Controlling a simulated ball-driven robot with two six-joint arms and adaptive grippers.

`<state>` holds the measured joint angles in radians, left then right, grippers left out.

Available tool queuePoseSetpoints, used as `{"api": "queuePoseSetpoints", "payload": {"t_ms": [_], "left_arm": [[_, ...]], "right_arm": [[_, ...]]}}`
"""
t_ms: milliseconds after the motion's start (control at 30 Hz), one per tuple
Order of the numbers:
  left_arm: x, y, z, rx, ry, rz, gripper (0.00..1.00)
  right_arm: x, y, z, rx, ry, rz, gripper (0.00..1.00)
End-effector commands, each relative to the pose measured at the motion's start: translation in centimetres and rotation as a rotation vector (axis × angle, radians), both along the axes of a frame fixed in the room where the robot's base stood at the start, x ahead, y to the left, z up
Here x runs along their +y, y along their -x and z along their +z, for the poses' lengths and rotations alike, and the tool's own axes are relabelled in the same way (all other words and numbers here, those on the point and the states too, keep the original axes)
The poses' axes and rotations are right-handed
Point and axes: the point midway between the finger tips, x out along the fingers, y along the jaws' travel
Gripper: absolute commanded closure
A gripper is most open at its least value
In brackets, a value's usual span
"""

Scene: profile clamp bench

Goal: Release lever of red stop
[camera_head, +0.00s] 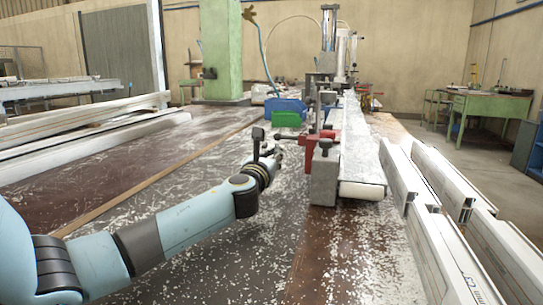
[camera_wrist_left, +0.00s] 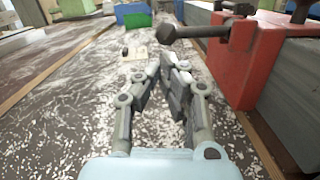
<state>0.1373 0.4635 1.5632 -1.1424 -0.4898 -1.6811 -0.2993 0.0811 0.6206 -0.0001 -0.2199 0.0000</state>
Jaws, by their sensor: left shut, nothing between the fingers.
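The red stop (camera_head: 311,143) is clamped on the left side of the long grey rail. In the left wrist view the red stop (camera_wrist_left: 243,62) fills the upper right, a block with a dark lever (camera_wrist_left: 200,31) sticking out to the left and ending in a round knob. My left gripper (camera_head: 277,151) is just left of the red stop in the head view. In the left wrist view my left gripper (camera_wrist_left: 168,63) has its fingertips together with nothing between them, below and left of the lever and apart from it in the picture. My right gripper is not in view.
A green box (camera_head: 287,119) and a blue box (camera_head: 284,106) sit farther back on the bench. White profiles (camera_head: 433,172) lie to the right of the rail. The bench top left of the rail is strewn with shavings and mostly free.

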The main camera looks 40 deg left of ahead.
Motion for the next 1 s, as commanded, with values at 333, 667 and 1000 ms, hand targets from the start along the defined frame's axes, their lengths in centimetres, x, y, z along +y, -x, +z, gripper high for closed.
{"api": "queuePoseSetpoints", "payload": {"t_ms": [333, 667, 1000], "left_arm": [[0.2, 0.1, 0.5, 0.026, -0.047, 0.001, 1.0], [0.3, 0.2, 0.9, 0.05, -0.091, 0.0, 1.0], [0.5, 0.3, 1.9, 0.09, -0.165, 0.0, 1.0]], "right_arm": [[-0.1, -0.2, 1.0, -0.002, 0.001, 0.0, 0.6], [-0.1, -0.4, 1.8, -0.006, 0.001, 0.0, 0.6], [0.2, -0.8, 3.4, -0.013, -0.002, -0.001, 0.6]]}}
